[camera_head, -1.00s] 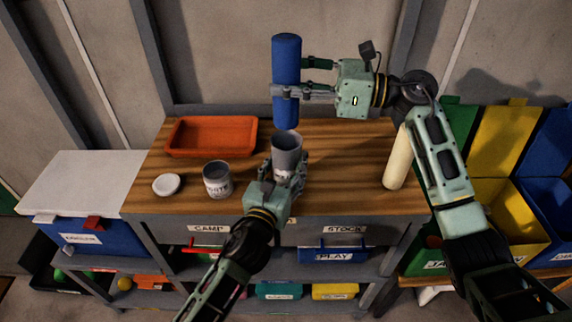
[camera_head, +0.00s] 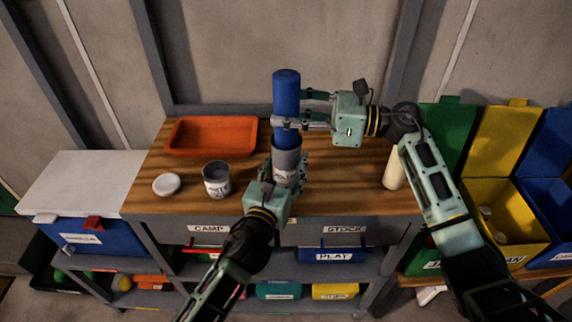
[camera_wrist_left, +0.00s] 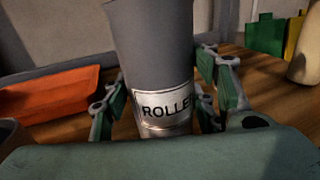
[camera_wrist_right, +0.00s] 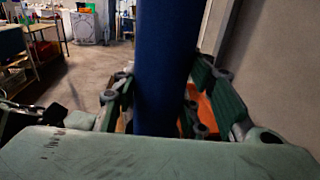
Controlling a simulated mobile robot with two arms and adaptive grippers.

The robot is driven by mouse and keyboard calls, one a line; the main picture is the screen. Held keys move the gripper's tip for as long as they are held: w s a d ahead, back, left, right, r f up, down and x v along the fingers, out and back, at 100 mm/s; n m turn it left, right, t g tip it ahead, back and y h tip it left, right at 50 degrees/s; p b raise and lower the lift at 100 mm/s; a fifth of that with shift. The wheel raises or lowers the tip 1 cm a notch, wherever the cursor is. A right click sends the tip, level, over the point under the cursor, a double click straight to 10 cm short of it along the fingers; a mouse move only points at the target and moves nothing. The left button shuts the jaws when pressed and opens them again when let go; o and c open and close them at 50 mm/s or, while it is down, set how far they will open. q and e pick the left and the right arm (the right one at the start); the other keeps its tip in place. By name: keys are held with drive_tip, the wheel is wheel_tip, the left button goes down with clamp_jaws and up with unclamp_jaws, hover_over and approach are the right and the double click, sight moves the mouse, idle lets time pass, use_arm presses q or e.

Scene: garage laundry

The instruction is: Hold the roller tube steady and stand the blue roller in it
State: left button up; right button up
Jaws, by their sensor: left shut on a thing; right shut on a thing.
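The grey roller tube (camera_head: 287,161) stands upright on the wooden bench top. My left gripper (camera_head: 284,182) is shut around its lower part. The left wrist view shows the tube (camera_wrist_left: 152,50) with its "ROLLER" label between the fingers. The blue roller (camera_head: 287,92) is upright, in line above the tube. My right gripper (camera_head: 287,123) is shut on it from the right, and the right wrist view shows the roller (camera_wrist_right: 160,60) between the fingers. The roller's lower end is at the tube's mouth and hidden there; I cannot tell how deep it sits.
An orange tray (camera_head: 182,150) lies at the back left of the bench. A labelled grey can (camera_head: 216,181) and a white lid (camera_head: 167,184) stand in front of it. A cream cylinder (camera_head: 394,172) is at the right. Yellow (camera_head: 492,235) and blue bins stand beyond the bench.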

drive_tip(key=shift+f, duration=0.6)
drive_tip(key=o, duration=1.2)
drive_tip(key=shift+o, duration=0.2)
drive_tip(key=s+d, duration=0.1)
drive_tip(key=d, duration=1.1)
drive_tip(key=shift+s, duration=0.4)
use_arm(q)
drive_tip(key=o, duration=1.2)
use_arm(e)
drive_tip(key=shift+a, duration=0.1)
